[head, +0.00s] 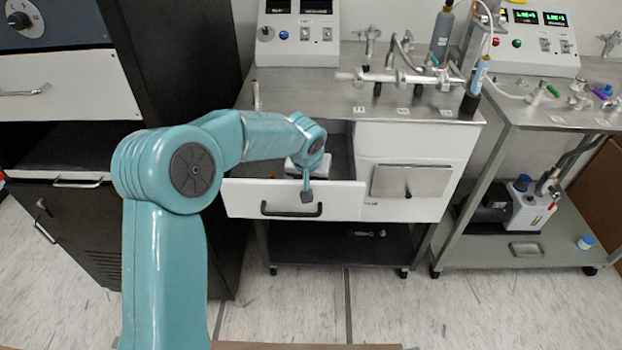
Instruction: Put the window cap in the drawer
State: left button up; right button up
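The drawer (240,198) under the middle bench is pulled open. Its white front has a black handle (291,210). My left arm reaches over it, and the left gripper (307,195) points down in front of the upper edge of the drawer front, right of the handle's middle. Its fingers are too small to tell whether they are open or shut. A small white item (290,166) shows inside the drawer, partly behind my wrist. I cannot tell whether it is the window cap, and no other item is clearly the cap. My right gripper is not in view.
A closed compartment with a metal panel (412,181) is right of the drawer. The benchtop (330,96) carries metal tubing (400,78) and bottles. A black cabinet (170,60) stands left. A pump (530,205) sits on the right cart's shelf. The floor in front is clear.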

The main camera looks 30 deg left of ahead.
pick_arm(q)
jog(key=shift+r, duration=0.15)
jog(key=shift+r+p, duration=0.25)
jog(key=shift+p, duration=0.05)
jog(key=v, duration=1.1)
jog(key=shift+s+r+p, duration=0.25)
jog(key=shift+s+p, duration=0.05)
jog(key=shift+p, duration=0.05)
jog(key=shift+d, duration=0.15)
